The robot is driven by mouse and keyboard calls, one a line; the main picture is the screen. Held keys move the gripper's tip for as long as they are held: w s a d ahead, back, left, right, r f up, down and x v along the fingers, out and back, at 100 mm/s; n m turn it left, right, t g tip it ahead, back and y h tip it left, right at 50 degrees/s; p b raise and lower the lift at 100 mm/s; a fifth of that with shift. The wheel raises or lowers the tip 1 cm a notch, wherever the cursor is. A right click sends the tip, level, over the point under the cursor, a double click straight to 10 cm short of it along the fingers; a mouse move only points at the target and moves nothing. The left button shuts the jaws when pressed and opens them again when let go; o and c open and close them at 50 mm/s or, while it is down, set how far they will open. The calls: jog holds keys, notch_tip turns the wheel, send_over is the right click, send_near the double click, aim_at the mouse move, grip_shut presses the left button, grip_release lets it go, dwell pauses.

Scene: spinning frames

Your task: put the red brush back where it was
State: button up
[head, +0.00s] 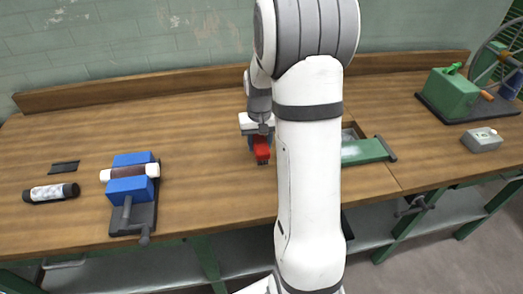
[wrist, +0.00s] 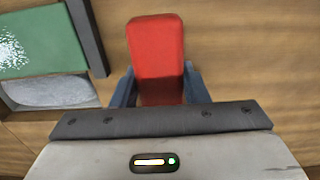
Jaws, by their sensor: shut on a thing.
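The red brush (head: 262,149) is near the middle of the wooden workbench, just left of my arm in the head view. It also shows in the wrist view (wrist: 156,45), where its red body points away from my gripper. My gripper (wrist: 160,90) is shut on it, with one blue-grey finger on each side. In the head view my gripper (head: 259,137) points down at the bench. Its far end and any bristles are hidden. I cannot tell whether the brush touches the bench top. No marked place for the brush shows.
A green plate with white specks (head: 365,151) lies right of my arm, partly hidden. A blue vise (head: 131,185) holding a roller and a dark cylinder (head: 50,193) are at the left. A green machine (head: 452,95) and grey box (head: 482,140) are right.

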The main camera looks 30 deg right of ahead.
jog(key=shift+s+d+f, duration=0.1)
jog(key=shift+f, duration=1.9)
jog(key=shift+f, duration=0.15)
jog(key=o, duration=0.9)
jog(key=shift+o, duration=0.2)
